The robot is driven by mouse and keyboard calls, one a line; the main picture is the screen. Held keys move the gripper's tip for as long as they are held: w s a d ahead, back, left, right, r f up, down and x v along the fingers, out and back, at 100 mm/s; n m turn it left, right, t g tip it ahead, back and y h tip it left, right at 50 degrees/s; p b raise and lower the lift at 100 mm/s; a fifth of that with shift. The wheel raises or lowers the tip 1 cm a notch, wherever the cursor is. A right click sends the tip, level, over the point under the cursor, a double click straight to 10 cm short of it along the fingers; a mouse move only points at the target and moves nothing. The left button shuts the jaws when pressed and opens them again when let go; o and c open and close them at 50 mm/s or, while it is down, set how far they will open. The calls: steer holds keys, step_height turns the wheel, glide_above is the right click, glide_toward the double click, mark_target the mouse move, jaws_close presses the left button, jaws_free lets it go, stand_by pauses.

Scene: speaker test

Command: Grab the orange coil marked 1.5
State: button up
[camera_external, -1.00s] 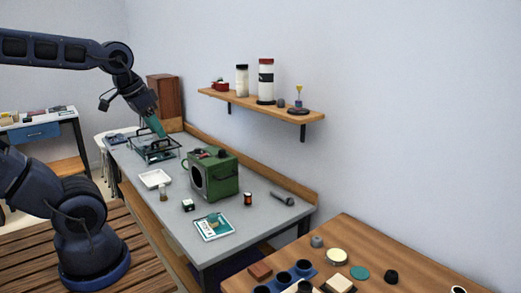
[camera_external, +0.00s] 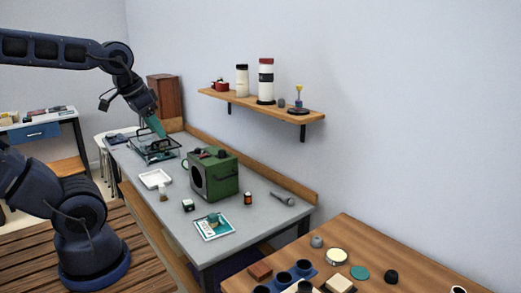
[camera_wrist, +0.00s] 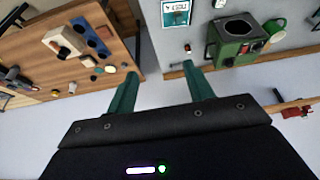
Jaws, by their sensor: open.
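A small dark cylinder with an orange-red band (camera_external: 248,198) stands on the grey bench, right of the green box. It may be the orange coil, but no 1.5 marking can be read. It seems to show in the wrist view too, as a small dark and reddish thing (camera_wrist: 187,48) near the bench edge. My gripper (camera_external: 158,129) points down over the far end of the bench, at the black wire frame, well away from the cylinder. In the wrist view my gripper's two green fingers (camera_wrist: 159,72) are spread apart with nothing between them.
The green box (camera_external: 213,176) stands mid-bench, with a white tray (camera_external: 155,179) and a teal card (camera_external: 214,227) nearby. The black wire frame (camera_external: 153,152) is under my gripper. A wall shelf (camera_external: 222,97) holds jars. A wooden table (camera_external: 400,266) with several small things stands at front right.

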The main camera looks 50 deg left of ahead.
steer(key=shift+o, duration=0.2)
stand_by(0.3)
steer(key=n+g, duration=0.5)
steer(key=n, duration=1.1)
glide_above(247, 197)
step_height(247, 197, down, 32)
steer(key=f, duration=0.5)
steer(key=shift+s+f, duration=0.25)
steer(key=shift+s, duration=0.15)
steer(key=shift+w+d+f, duration=0.1)
steer(key=shift+w+f, duration=0.05)
steer(key=shift+f, duration=1.15)
steer(key=shift+w+f, duration=0.1)
steer(key=shift+f, duration=1.2)
steer(key=c, duration=1)
